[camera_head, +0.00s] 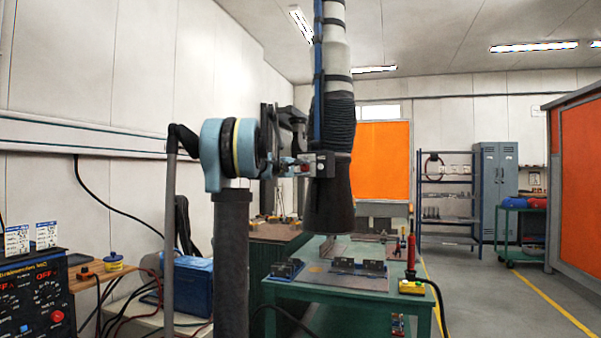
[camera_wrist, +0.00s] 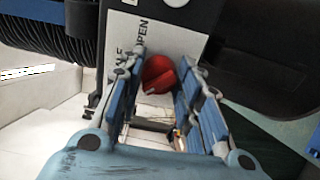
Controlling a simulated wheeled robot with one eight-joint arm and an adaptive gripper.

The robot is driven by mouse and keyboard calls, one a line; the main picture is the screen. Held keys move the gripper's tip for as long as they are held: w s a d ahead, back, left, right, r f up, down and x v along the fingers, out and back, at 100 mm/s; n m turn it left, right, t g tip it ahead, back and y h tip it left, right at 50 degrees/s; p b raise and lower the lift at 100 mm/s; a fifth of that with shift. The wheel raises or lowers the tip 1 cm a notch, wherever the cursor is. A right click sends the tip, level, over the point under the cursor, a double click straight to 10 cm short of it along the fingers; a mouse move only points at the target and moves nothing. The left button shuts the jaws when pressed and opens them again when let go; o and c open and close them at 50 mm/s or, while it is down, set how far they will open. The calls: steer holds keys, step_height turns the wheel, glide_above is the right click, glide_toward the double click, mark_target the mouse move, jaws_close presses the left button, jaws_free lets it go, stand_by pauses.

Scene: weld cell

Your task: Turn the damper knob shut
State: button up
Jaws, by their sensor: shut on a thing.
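The red damper knob (camera_wrist: 158,72) sits on a pale plate (camera_wrist: 178,42) in the wrist view. The plate reads "OPEN", beside a second word that is partly hidden. A small pale mark shows at the knob's lower left edge. My gripper (camera_wrist: 163,62) is shut on the knob, with one blue finger on each side of it. In the head view my arm reaches to the small plate (camera_head: 325,165) on the side of the hanging fume duct (camera_head: 336,110). Only a bit of red shows there between my gripper and the plate.
Below the dark duct hood (camera_head: 330,205) stands a green welding table (camera_head: 330,283) with fixtures on it. A red-handled tool (camera_head: 411,255) stands at its right corner. A control box (camera_head: 35,300) is at lower left.

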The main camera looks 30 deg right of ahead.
steer(key=shift+f, duration=0.1)
steer(key=o, duration=1)
steer(key=shift+w, duration=0.1)
steer(key=shift+o, duration=0.2)
steer(key=shift+a, duration=0.15)
steer(key=v, duration=1.1)
steer(key=shift+a, duration=0.4)
steer(key=shift+f, duration=0.1)
steer(key=s+a+f+m+g+y, duration=0.1)
steer(key=s+a+f+y, duration=0.4)
steer(key=s+a+f, duration=0.7)
steer(key=s+a+f+m+g+y, duration=0.1)
steer(key=s+a+f+y, duration=0.5)
steer(key=s+a+f, duration=0.7)
steer(key=s+a+f+m+g+y, duration=0.2)
steer(key=s+a+f+y, duration=0.3)
steer(key=s+a+f, duration=0.8)
step_height(320, 180, down, 14)
steer(key=a, duration=0.2)
steer(key=shift+a+y, duration=0.35)
steer(key=shift+y, duration=0.05)
